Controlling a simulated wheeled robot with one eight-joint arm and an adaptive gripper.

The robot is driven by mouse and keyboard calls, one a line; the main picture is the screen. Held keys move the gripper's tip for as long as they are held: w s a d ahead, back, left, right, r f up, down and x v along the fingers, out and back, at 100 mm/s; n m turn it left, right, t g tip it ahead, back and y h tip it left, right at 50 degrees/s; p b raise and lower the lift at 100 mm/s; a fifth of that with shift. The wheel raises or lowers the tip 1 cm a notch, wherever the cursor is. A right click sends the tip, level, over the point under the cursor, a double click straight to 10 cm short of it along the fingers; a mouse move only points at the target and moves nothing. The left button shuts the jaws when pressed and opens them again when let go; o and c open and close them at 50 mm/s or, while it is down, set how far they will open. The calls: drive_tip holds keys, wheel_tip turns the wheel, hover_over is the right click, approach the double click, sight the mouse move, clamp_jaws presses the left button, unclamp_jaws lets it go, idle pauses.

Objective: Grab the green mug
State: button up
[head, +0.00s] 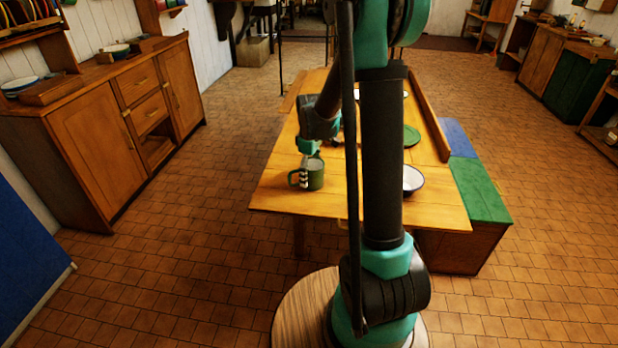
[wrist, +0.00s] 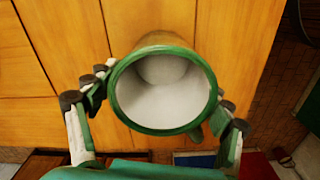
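The green mug (head: 316,174) stands upright near the table's front left corner, its handle to the left in the head view. In the wrist view I look down into the mug (wrist: 162,92); its rim is green and its inside is white and empty. My gripper (head: 306,168) is low at the mug. In the wrist view my gripper (wrist: 162,100) has one finger on each side of the mug, spread wide and very close to its wall. Firm contact does not show. The mug's base is hidden in the wrist view.
The wooden table (head: 275,190) also holds a white bowl (head: 413,179) with a dark rim and a green plate (head: 411,136), both partly behind my arm. A bench with a green top (head: 482,190) stands along the right side. A wooden cabinet (head: 95,150) is at left.

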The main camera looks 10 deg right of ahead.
drive_tip(key=c, duration=1)
drive_tip(key=shift+r, duration=0.15)
